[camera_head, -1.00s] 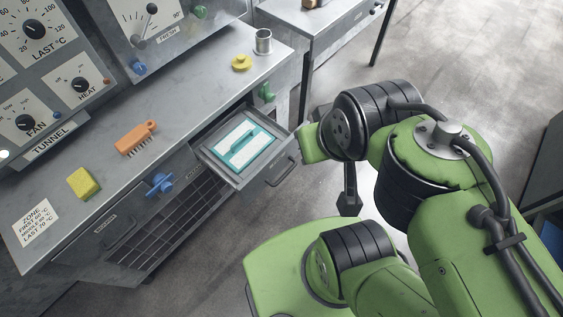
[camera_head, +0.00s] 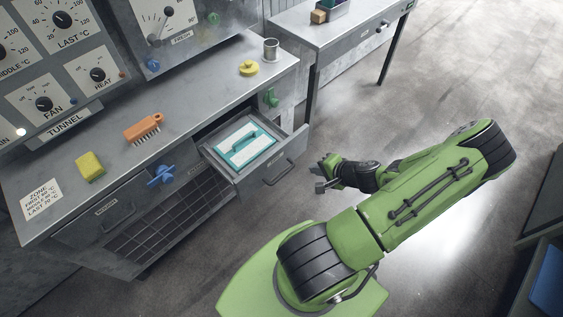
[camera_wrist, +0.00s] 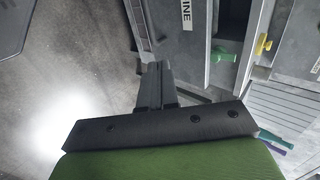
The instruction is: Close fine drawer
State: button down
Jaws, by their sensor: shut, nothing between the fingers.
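The fine drawer (camera_head: 272,178) is pulled out from the grey metal cabinet in the head view. A teal-framed white item (camera_head: 246,147) with a handle lies inside it. The drawer's front has a dark bar handle (camera_head: 280,172). My gripper (camera_head: 320,178) is to the right of the drawer front, apart from it, with a gap of floor in view between them. In the wrist view my gripper (camera_wrist: 158,85) has its fingers together and empty. A label reading "INE" (camera_wrist: 186,14) shows on a grey panel there, partly cut off.
On the cabinet top are a yellow sponge (camera_head: 90,166), an orange brush (camera_head: 144,129), a yellow knob (camera_head: 249,68) and a metal cup (camera_head: 271,49). A blue valve knob (camera_head: 161,175) and a green knob (camera_head: 271,98) stick out of the front.

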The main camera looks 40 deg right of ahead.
jog(key=x, duration=0.4)
jog(key=w+r+b+x, duration=0.1)
jog(key=x, duration=0.7)
jog(key=shift+w+r+b, duration=0.2)
jog(key=shift+w+b, duration=0.1)
jog(key=shift+w, duration=0.45)
